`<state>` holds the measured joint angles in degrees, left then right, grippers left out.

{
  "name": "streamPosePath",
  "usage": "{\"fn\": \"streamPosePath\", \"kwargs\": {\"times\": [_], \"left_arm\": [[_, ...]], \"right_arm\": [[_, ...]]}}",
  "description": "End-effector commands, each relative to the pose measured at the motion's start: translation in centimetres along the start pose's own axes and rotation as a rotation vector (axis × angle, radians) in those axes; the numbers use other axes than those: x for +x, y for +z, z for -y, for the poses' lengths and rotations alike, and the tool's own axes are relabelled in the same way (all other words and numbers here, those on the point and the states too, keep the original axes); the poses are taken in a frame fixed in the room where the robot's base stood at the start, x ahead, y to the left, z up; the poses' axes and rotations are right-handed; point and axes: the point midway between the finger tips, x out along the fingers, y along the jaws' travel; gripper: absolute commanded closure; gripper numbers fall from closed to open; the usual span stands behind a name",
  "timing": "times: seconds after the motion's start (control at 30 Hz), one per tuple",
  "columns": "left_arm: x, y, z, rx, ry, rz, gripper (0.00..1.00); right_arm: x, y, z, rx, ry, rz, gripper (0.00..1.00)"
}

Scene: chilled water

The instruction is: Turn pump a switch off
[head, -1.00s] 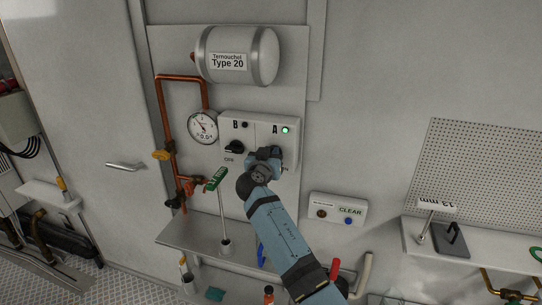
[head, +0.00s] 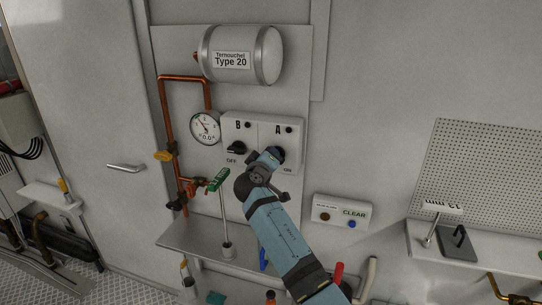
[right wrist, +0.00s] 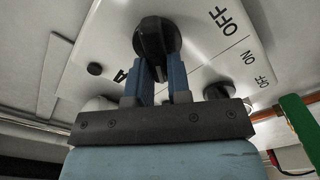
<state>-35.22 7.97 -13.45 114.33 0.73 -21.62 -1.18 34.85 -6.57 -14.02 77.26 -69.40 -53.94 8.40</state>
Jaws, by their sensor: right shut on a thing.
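The white switch box (head: 262,131) on the wall has a switch under letter B and the pump A switch (head: 278,153) under letter A. The lamp beside letter A (head: 289,129) is dark. My right gripper (head: 272,155) is at the pump A switch, partly covering it. In the right wrist view the black knob of that switch (right wrist: 156,36) sits between the blue fingers of my right gripper (right wrist: 162,75), which are shut on it. The pump B switch (head: 236,148) stands to the left, its OFF label below. My left gripper is not in view.
A pressure gauge (head: 205,128) and copper pipes (head: 163,112) are left of the box. A green-tagged handle (head: 219,180) is near my arm. A CLEAR button box (head: 340,211) is at right. A shelf (head: 200,241) is below.

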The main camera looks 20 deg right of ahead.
Motion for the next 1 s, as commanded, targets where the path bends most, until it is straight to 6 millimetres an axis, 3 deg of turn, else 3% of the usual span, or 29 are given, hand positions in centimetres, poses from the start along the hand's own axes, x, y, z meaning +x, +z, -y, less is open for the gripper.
{"fn": "streamPosePath", "kwargs": {"times": [0.5,1.0], "left_arm": [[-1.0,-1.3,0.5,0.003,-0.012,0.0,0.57],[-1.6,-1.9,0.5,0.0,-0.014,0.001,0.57]], "right_arm": [[0.1,-0.2,0.2,-0.451,0.005,-0.003,1.0],[0.1,0.1,0.5,-0.646,0.006,-0.002,1.0]]}}
